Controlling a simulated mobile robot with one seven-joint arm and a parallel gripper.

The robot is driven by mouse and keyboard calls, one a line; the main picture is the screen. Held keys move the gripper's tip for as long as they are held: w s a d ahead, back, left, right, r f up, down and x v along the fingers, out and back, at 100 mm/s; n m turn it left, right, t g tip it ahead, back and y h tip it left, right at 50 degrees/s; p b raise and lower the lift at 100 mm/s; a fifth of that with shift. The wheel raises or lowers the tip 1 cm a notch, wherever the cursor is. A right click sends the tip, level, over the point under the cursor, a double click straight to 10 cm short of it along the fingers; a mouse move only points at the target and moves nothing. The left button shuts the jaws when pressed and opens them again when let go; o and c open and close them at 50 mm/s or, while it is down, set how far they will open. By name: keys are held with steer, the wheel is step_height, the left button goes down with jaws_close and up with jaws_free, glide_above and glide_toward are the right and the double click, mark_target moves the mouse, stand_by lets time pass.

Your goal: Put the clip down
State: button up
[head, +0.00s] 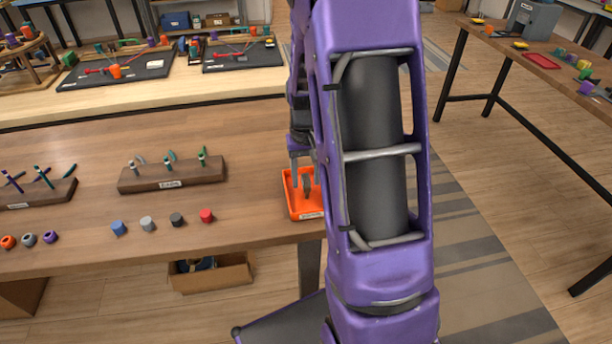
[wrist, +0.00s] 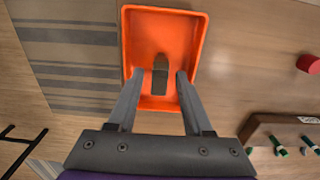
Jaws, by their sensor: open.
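The clip is a small dark grey piece (wrist: 160,69) inside an orange tray (wrist: 188,28) in the wrist view. It seems to rest on the tray floor; its exact contact is hard to tell. My gripper (wrist: 160,84) is open, its two grey fingers reaching over the tray on either side of the clip, with a gap on each side. In the head view the orange tray (head: 291,202) sits at the right end of the wooden table, with my gripper (head: 305,184) pointing down over it. My arm hides the tray's right part.
A wooden rack with green-tipped pegs (head: 172,176) stands left of the tray. Blue, grey, dark and red pieces (head: 206,216) line the table's front. Another rack (head: 38,193) is at far left. The floor is open right of the table. A cardboard box (head: 212,272) is below.

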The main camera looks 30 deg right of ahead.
mark_target(306, 179)
steer(key=shift+r, duration=0.1)
step_height(306, 179, up, 12)
steer(key=p, duration=0.2)
stand_by(0.6)
